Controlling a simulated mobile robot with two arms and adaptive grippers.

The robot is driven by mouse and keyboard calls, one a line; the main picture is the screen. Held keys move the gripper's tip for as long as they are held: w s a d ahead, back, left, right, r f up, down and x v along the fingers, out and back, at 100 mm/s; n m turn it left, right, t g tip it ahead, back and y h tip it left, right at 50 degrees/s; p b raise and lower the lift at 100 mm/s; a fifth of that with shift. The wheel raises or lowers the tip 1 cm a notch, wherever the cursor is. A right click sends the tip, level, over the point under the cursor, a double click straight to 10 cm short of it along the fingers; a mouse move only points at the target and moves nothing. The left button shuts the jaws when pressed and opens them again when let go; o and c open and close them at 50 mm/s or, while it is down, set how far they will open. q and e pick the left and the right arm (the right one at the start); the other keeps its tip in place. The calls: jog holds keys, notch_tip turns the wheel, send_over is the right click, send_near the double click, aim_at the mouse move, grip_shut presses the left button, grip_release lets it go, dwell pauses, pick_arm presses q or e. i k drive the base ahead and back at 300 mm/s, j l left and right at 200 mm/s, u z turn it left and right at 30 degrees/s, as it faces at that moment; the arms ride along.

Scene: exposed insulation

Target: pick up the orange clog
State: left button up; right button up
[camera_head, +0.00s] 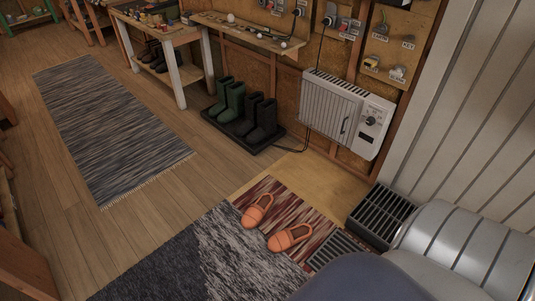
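Two orange clogs lie close together on a red striped mat. One clog (257,210) is farther back and to the left. The other clog (290,238) is nearer and to the right. They are apart from each other, and both sit flat with their openings up. Neither of my grippers shows in the head view, so nothing is seen touching the clogs.
The red striped mat (292,196) meets a grey rug (215,262). A black crate (381,214) stands to the right. A white heater (343,113) hangs on the wall. Boots (262,120) stand on a black tray. Wooden floor (170,215) is clear at left.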

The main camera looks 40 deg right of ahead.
aim_at(282, 241)
jog(key=i+j+z, duration=0.2)
jog(key=i, duration=0.35)
jog(key=i+z, duration=0.15)
jog(key=i, duration=0.35)
jog(key=i+j+z, duration=0.2)
jog(key=i, duration=0.3)
jog(key=i+j+z, duration=0.1)
jog(key=z, duration=0.3)
jog(key=i+j+z, duration=0.15)
jog(key=z, duration=0.25)
jog(key=i+j+z, duration=0.2)
jog(key=z, duration=0.2)
jog(key=i+j+z, duration=0.2)
jog(key=z, duration=0.2)
jog(key=i+j+z, duration=0.1)
jog(key=j+z, duration=0.3)
jog(key=l, duration=0.05)
